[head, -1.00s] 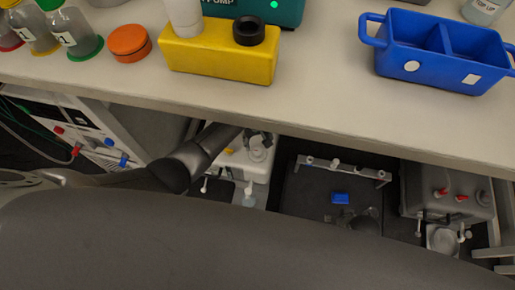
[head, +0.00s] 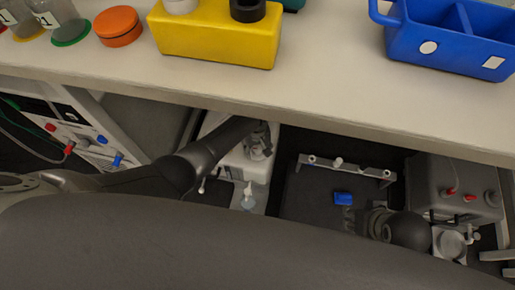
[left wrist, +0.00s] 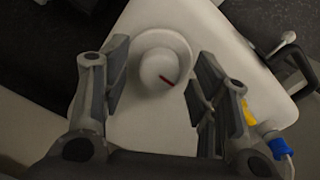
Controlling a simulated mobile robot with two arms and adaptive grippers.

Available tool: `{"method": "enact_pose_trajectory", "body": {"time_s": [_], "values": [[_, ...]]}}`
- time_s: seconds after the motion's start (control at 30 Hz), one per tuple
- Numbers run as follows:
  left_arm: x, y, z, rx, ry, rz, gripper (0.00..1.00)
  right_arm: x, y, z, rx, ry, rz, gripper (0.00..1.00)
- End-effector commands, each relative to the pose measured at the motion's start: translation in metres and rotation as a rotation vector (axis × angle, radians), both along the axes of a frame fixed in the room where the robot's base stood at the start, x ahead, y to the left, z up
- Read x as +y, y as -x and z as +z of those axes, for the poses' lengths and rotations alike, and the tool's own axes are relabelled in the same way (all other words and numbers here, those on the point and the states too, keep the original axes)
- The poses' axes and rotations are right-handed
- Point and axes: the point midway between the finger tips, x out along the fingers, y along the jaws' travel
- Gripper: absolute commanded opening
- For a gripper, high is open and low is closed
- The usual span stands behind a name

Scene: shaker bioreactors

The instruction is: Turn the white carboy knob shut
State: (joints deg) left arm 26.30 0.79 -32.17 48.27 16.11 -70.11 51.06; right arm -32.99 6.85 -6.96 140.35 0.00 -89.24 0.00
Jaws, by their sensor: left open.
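The white carboy (head: 240,163) stands under the bench in the head view and fills the middle of the left wrist view (left wrist: 145,132). Its round white knob (left wrist: 157,66) has a short red mark pointing to the lower right. My left gripper (head: 260,141) is over the carboy top. In the left wrist view my left gripper (left wrist: 160,85) is open, with one finger on each side of the knob and visible gaps between. The knob is mostly hidden by the gripper in the head view. My right gripper (head: 362,220) is low under the bench, small and dark, its fingers unclear.
The bench edge (head: 300,128) overhangs the carboy. A blue caddy (head: 430,58) and a yellow block (head: 215,38) sit on the bench. A grey container with red fittings (head: 450,180), a rail (head: 345,168) and a small blue item (head: 343,198) are below. Blue tubing fitting (left wrist: 278,147) is beside the carboy.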

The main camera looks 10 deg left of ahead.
Motion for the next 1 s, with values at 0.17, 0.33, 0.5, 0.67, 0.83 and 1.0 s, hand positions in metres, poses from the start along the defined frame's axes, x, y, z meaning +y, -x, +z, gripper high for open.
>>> {"method": "enact_pose_trajectory", "body": {"time_s": [0.17, 0.33, 0.5, 0.67, 0.83, 1.0], "values": [[-0.0003, -0.0004, -0.0040, -0.001, 0.000, 0.000, 0.55, -0.0006, 0.0025, 0.0062, -0.003, 0.000, 0.000, 0.40], [-0.0003, -0.0004, -0.0039, -0.001, 0.000, 0.000, 0.55, -0.0006, 0.0027, 0.0070, -0.003, 0.000, 0.000, 0.40], [-0.0003, -0.0003, -0.0038, 0.000, 0.001, 0.000, 0.45, -0.0006, 0.0027, 0.0069, -0.003, 0.000, 0.000, 0.40], [-0.0003, -0.0003, -0.0037, 0.000, 0.001, 0.000, 0.24, -0.0006, 0.0028, 0.0068, -0.003, 0.000, 0.000, 0.40], [-0.0002, -0.0002, -0.0037, 0.000, 0.001, -0.001, 0.09, -0.0006, 0.0028, 0.0068, -0.003, 0.000, 0.000, 0.40], [-0.0002, -0.0002, -0.0034, 0.000, 0.000, -0.018, 0.09, -0.0005, 0.0028, 0.0077, -0.003, 0.000, 0.000, 0.40]]}}
